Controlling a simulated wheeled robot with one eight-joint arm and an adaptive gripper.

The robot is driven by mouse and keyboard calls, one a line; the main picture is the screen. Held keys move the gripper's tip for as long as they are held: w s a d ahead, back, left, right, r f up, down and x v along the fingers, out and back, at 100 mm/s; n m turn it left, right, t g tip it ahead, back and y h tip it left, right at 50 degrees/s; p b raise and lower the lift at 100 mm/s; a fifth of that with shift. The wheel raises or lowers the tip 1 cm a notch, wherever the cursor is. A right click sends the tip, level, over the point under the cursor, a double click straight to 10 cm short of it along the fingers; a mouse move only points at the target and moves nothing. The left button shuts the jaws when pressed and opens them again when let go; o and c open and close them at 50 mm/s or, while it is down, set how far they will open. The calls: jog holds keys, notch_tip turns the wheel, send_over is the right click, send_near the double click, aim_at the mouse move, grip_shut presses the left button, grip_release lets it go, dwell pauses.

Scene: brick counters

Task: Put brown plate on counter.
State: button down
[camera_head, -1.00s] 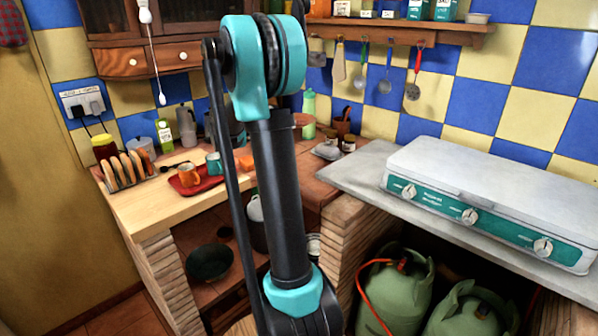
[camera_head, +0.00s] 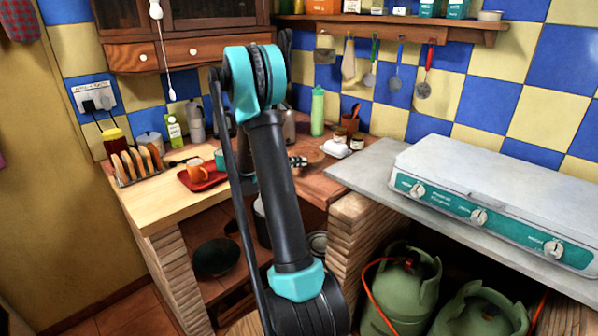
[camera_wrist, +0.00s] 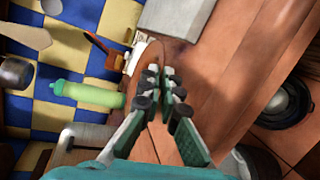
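The brown plate (camera_head: 316,154) lies on the brown tiled counter (camera_head: 333,188) behind my arm, close to the white dish; its colour blends with the tiles. In the wrist view the plate's rounded edge (camera_wrist: 151,54) shows beyond and beside the fingertips, and the fingers cover part of it. My gripper (camera_head: 298,161) is low over the counter at the plate's left side, partly hidden by my arm. In the wrist view my gripper (camera_wrist: 160,76) has its two fingertips a small gap apart, with nothing clearly pinched between them.
A red tray (camera_head: 203,179) with cups and a toast rack (camera_head: 137,165) are at left. A white stove (camera_head: 495,200) is at right. Utensils hang on the wall behind.

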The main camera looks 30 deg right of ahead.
jog(key=shift+f, duration=1.85)
jog(key=shift+f, duration=0.1)
jog(key=c, duration=2)
grip_release()
jog(key=shift+a+r, duration=0.2)
jog(key=shift+a, duration=0.1)
jog(key=v, duration=1.1)
jog(key=s+a+f+m+t+y, duration=0.1)
jog(key=s+a+f+y, duration=0.1)
jog(key=s+a+y, duration=0.3)
jog(key=s+a+f+m+t+y, duration=0.1)
jog(key=s+a+f+y, duration=0.2)
jog(key=s, duration=1)
jog(key=s+a+f+m+t+y, duration=0.1)
jog(key=s+a+f+m+y, duration=0.1)
jog(key=s+a+y, duration=0.5)
jog(key=s+a, duration=0.2)
jog(key=shift+a+f, duration=0.3)
jog(key=shift+f, duration=0.05)
